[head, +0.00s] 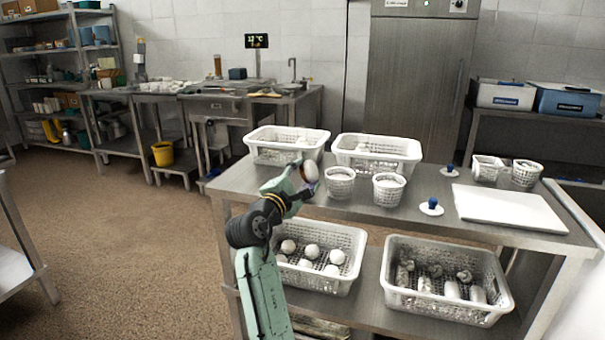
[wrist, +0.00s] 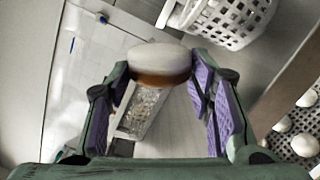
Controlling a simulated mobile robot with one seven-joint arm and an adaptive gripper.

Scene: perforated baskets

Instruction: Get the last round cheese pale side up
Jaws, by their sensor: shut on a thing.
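My gripper (head: 302,180) is shut on a round cheese (head: 310,172), held in the air at the near left part of the upper tabletop (head: 242,180). In the wrist view the cheese (wrist: 158,60) sits between the purple finger pads of my gripper (wrist: 160,78). A broad pale face and a brown band along its lower edge show there. In the head view the cheese looks tilted, nearly on edge. Several round white pieces lie in the lower left basket (head: 352,240); I cannot tell whether they are cheeses.
Two large white baskets (head: 322,136) (head: 416,146) stand at the back of the tabletop. Small round baskets (head: 340,190) (head: 388,195) stand just right of my gripper. A white board (head: 510,208) and blue-knobbed lids (head: 432,209) lie farther right. Another basket (head: 447,310) is on the lower shelf.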

